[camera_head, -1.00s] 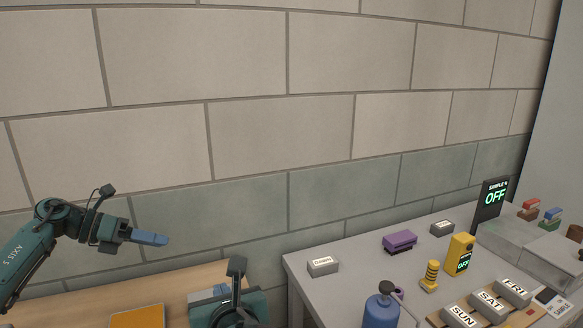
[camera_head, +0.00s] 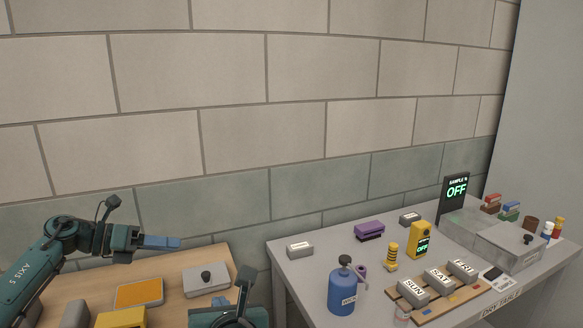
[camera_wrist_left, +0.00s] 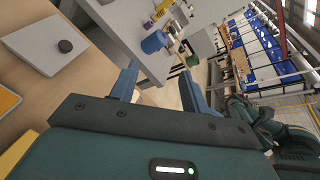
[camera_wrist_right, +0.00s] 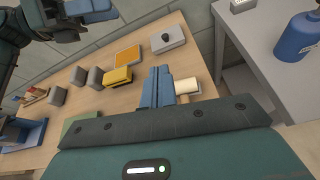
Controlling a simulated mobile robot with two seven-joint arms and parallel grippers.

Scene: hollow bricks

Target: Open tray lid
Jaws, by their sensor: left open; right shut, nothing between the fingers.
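A flat grey lid with a black knob (camera_head: 206,283) lies on the wooden table. It also shows in the left wrist view (camera_wrist_left: 30,37) and the right wrist view (camera_wrist_right: 160,37). My right gripper (camera_wrist_right: 158,72) is shut and empty, pointing over the wooden table near the flat lid.
Beside the flat lid lie an orange tray (camera_head: 139,293) and a yellow block (camera_head: 120,318). The grey table (camera_head: 300,275) holds a blue bottle (camera_head: 342,290), a purple block (camera_head: 369,231), labelled grey blocks and a display reading OFF (camera_head: 457,188).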

